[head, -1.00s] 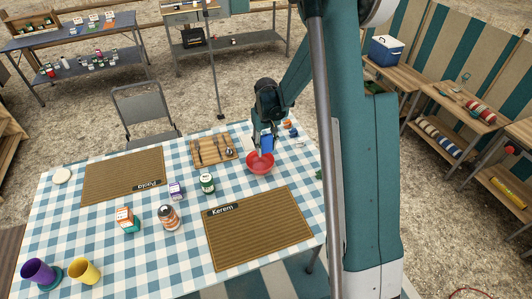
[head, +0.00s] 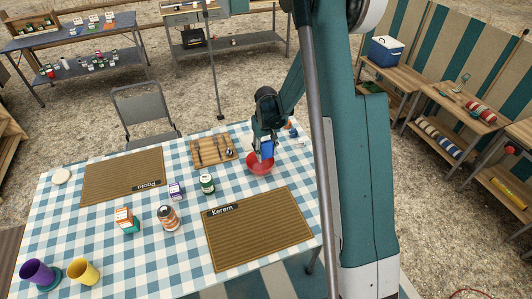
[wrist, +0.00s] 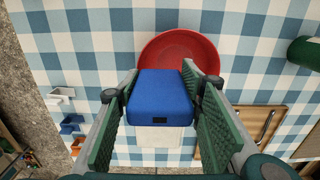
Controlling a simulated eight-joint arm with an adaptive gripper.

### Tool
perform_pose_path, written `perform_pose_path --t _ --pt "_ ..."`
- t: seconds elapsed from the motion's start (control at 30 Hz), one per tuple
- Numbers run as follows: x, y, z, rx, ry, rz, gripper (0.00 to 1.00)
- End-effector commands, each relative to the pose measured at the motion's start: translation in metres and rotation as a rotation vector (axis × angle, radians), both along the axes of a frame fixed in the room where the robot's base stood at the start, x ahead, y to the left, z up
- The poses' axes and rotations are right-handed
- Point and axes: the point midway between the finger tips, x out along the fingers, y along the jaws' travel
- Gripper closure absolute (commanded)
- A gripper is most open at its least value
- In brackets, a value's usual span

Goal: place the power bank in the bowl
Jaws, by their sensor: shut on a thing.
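The power bank is a blue block (wrist: 160,97) with a white lower part, held between the two green pads of my gripper (wrist: 158,110) in the wrist view. In the head view the blue power bank (head: 267,148) hangs from my gripper (head: 266,142) over or just behind the red bowl. The red bowl (head: 260,168) stands on the checked cloth; in the wrist view its rim and inside (wrist: 180,48) show beyond the power bank, which hides part of it. My gripper is shut on the power bank, above the table.
A wooden board with cutlery (head: 214,151) lies left of the bowl. A dark green jar (head: 207,184) stands to its left front. The Kerem mat (head: 260,230) lies in front.

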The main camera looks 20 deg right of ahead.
Motion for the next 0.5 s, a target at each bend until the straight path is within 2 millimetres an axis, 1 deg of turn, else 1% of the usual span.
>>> perform_pose_path --t 0.5 --pt "0.0 0.0 -0.011 0.0 0.0 0.0 0.78"
